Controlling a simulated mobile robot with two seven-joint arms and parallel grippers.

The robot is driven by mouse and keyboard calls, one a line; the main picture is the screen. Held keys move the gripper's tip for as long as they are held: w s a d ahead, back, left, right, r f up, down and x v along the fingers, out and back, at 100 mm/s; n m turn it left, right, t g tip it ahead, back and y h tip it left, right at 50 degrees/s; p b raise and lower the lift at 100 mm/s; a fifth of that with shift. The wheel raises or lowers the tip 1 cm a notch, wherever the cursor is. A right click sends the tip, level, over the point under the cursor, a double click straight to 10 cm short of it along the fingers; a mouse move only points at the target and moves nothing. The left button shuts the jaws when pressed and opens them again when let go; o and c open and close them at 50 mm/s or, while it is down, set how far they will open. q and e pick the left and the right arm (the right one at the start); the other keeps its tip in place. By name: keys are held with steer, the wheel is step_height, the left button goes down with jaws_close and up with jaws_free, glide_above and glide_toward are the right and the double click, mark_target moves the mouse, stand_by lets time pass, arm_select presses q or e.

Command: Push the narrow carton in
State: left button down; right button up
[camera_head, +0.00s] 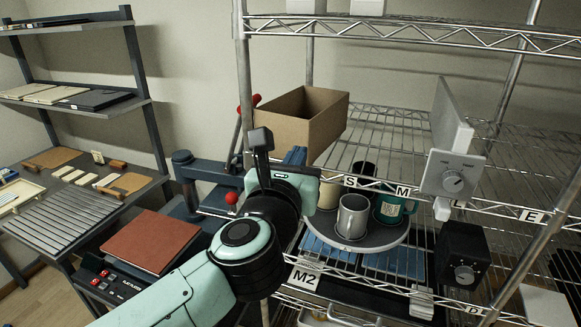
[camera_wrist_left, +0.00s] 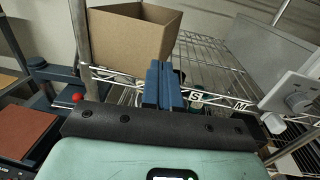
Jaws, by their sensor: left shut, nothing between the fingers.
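The narrow carton (camera_head: 325,124) is an open-topped brown cardboard box. It sits upright at the left end of the wire shelf, close to the front edge and beside the left post. I cannot tell how far it overhangs the edge. In the left wrist view the carton (camera_wrist_left: 125,38) is just beyond the fingertips. My left gripper (camera_head: 296,155) is shut and empty, its blue fingers pointing at the lower front of the carton. The fingers also show in the left wrist view (camera_wrist_left: 163,75). I cannot tell whether they touch the carton. My right gripper is not in view.
A round tray (camera_head: 365,240) with several mugs stands below and right of the carton. A grey box with a dial (camera_head: 453,175) is at the right. A blue press with a red-knobbed lever (camera_head: 205,180) is at the left. The wire shelf (camera_head: 385,135) right of the carton is bare.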

mark_target(308, 136)
arm_select(q)
steer(key=p+x, duration=0.1)
steer(key=x, duration=0.5)
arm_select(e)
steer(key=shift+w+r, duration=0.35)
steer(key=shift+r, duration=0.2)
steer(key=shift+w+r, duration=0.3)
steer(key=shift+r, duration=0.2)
arm_select(q)
steer(key=shift+s, duration=0.1)
